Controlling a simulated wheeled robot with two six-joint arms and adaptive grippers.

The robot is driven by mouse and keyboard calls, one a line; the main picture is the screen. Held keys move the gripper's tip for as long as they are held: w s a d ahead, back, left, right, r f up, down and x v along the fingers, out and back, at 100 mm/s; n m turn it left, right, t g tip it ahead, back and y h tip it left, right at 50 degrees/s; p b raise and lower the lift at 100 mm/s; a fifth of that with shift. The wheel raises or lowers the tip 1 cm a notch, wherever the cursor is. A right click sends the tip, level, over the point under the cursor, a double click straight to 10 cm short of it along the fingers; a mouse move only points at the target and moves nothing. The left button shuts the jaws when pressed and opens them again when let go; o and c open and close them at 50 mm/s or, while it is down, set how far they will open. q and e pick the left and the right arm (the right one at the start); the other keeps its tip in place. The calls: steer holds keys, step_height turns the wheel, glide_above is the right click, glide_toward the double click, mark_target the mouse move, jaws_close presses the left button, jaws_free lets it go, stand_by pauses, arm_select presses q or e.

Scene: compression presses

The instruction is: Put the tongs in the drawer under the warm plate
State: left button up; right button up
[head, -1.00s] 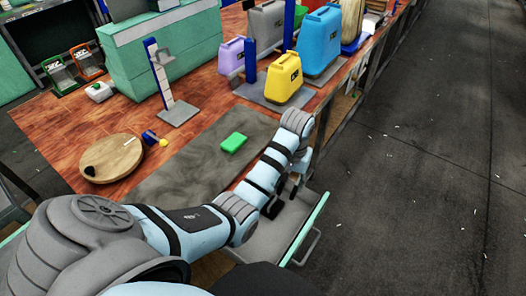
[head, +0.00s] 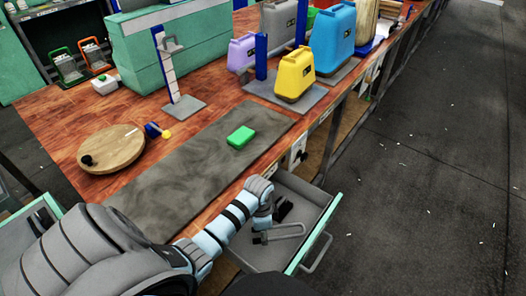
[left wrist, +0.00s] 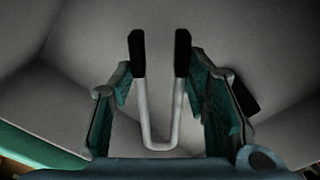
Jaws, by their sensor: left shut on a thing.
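The tongs, a U-shaped metal piece with black ends (left wrist: 143,105), sit between the teal-padded fingers of my left gripper (left wrist: 160,80), which is shut on them. In the head view, my left gripper (head: 272,222) is low over or inside the open drawer (head: 327,192); dark and grey parts there are too small to separate clearly. The drawer has pale grey walls, a green front edge and a bar handle. Its pale floor fills most of the left wrist view. A dark grey slab (head: 190,165), perhaps the warm plate, lies on the bench above. My right gripper is not in view.
A green block (head: 240,137) lies on the grey slab. A round wooden board (head: 120,152) and a grey stand (head: 183,107) are on the wooden bench. Yellow (head: 295,75) and blue (head: 333,38) containers stand farther back. The floor on the right is open.

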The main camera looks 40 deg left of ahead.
arm_select(q)
step_height(320, 180, down, 3)
steer(key=shift+f+b, duration=0.15)
steer(key=shift+b, duration=0.3)
steer(key=shift+f, duration=0.15)
steer(key=o, duration=1.4)
steer(key=r+p, duration=0.1)
steer(key=r, duration=0.3)
steer(key=r+p, duration=0.2)
steer(key=r, duration=0.2)
steer(key=r+p, duration=0.1)
steer(key=r, duration=0.3)
steer(key=shift+s+a+r+p, duration=0.2)
steer(key=shift+s+p, duration=0.05)
steer(key=shift+p, duration=0.1)
